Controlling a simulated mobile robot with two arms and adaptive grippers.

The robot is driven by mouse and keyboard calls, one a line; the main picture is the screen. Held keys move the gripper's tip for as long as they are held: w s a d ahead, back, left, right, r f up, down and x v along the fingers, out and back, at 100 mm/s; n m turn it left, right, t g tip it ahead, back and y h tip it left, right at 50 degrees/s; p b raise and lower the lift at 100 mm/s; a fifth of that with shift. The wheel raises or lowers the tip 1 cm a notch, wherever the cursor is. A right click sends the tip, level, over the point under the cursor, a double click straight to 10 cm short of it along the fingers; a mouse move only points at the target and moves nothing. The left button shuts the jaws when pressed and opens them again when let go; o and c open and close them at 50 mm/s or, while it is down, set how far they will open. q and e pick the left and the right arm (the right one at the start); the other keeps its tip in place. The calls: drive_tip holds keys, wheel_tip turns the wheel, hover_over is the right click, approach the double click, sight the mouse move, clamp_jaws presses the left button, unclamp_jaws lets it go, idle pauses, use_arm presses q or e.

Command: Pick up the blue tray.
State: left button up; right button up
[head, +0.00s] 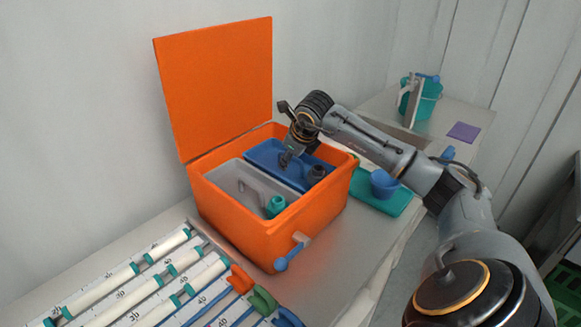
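The blue tray (263,157) lies in the back part of an open orange box (240,220). A dark grey knob-like object (316,173) sits at its right end. My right gripper (286,160) comes in from the right and points down over the middle of the blue tray. Its fingertips are small and dark here; I cannot tell whether they touch the tray or how far apart they are. The wrist hides part of the tray and the box's back rim. My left gripper is not in view.
The orange lid (218,85) stands upright behind the box. A grey compartment (228,181) beside the blue tray holds a teal piece (275,205). Racked white tubes (120,305) lie in front. A teal tray (397,203) with a blue bowl (384,184) is at right.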

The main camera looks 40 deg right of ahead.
drive_tip(key=shift+f, duration=0.1)
drive_tip(key=shift+c, duration=0.2)
clamp_jaws()
